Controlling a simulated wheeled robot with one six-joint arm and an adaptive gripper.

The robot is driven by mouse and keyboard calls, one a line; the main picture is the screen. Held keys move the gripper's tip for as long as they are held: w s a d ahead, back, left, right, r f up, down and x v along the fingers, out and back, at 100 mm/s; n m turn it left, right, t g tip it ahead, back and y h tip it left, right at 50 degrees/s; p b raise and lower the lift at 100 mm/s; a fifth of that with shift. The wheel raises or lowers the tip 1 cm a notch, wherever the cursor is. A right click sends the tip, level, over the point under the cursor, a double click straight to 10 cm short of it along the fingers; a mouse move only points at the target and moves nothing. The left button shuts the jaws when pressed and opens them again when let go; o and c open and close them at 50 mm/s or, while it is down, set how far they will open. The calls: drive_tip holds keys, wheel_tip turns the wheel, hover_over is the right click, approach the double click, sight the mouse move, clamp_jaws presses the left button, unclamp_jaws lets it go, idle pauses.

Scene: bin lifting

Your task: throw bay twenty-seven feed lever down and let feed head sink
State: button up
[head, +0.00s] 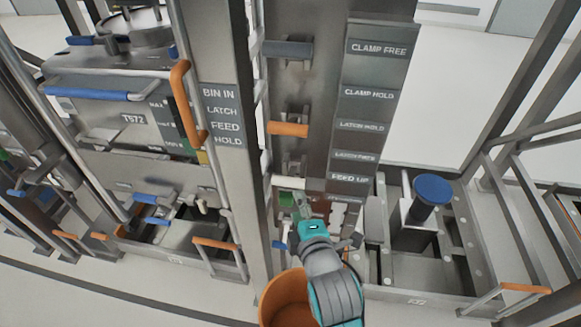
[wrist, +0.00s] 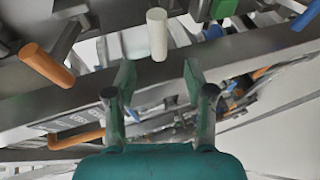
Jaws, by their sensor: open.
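My gripper (head: 303,208) is at the lower end of the lever column in the head view, below the orange lever and beside a green handle (head: 286,199). In the wrist view my gripper (wrist: 159,78) is open and empty. A white handle (wrist: 157,36) stands beyond the gap between its fingertips, apart from them. An orange handle (wrist: 47,65) is to the left, and a green handle (wrist: 223,9) is at the upper right. A label plate reading FEED UP (head: 349,178) is on the column. I cannot tell which handle is the feed lever. No bay number twenty-seven is legible.
A grey lever (head: 288,49) and an orange lever (head: 288,129) stick out above my gripper. A post with a blue round cap (head: 433,189) stands to the right. An orange bucket-like container (head: 285,297) is below my arm. Open floor shows behind the frames.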

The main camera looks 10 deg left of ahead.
sight(290, 185)
drive_tip(key=x, duration=1.1)
drive_tip(key=shift+a+r, duration=0.1)
clamp_jaws()
